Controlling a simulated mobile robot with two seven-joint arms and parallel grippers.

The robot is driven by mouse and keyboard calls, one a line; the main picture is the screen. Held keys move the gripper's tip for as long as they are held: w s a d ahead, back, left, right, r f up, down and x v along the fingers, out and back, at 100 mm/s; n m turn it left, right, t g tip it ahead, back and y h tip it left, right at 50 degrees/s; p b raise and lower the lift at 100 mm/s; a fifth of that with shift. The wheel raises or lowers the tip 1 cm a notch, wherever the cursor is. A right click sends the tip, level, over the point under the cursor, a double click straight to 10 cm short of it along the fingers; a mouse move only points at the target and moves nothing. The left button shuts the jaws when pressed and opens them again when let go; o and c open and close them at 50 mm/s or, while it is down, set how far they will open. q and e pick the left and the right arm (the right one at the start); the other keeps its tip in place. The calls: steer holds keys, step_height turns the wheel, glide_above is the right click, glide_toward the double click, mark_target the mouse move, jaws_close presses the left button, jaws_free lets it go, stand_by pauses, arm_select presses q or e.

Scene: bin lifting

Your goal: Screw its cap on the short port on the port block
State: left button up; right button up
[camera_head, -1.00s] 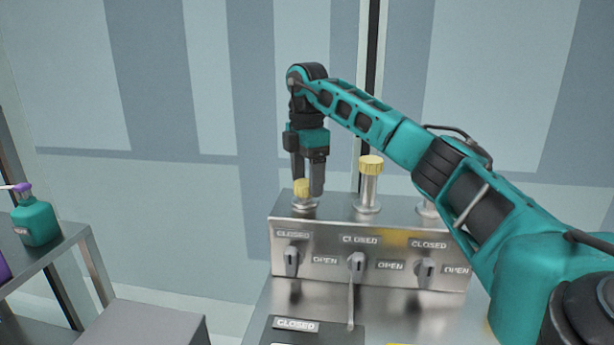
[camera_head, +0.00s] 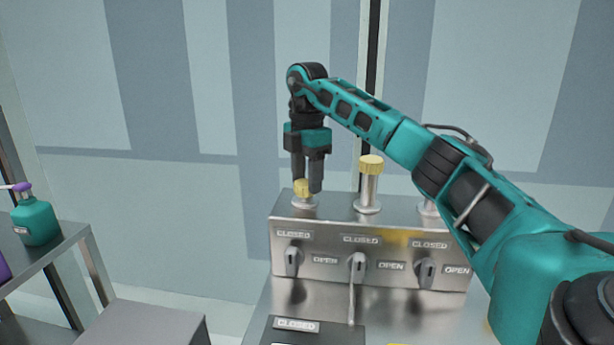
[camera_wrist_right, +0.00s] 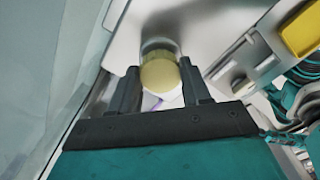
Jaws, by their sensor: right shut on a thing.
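The port block (camera_head: 345,215) is a steel box with three ports on top. The short port (camera_head: 304,203) is at its left end. A ribbed yellow cap (camera_head: 302,187) sits on this port, upright. My right gripper (camera_head: 307,184) points straight down over it and is shut on the cap, one finger on each side. In the right wrist view the cap (camera_wrist_right: 160,73) shows between the two dark fingers (camera_wrist_right: 160,86). How far the cap is threaded on cannot be told. My left gripper is out of view.
The taller middle port (camera_head: 368,190) has its own yellow cap (camera_head: 370,165). The third port (camera_head: 427,208) is mostly behind my right arm. Several lever valves (camera_head: 356,263) line the block's front, by CLOSED and OPEN labels. A teal bottle (camera_head: 36,222) stands on a shelf at left.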

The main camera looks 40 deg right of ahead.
steer(key=m, duration=0.6)
steer(key=shift+s, duration=0.15)
steer(key=m, duration=0.6)
steer(key=o, duration=0.9)
steer(key=shift+d, duration=0.1)
steer(key=n, duration=0.5)
steer(key=shift+n, duration=0.4)
steer(key=n, duration=0.6)
steer(key=shift+n, duration=0.3)
steer(key=shift+c, duration=0.5)
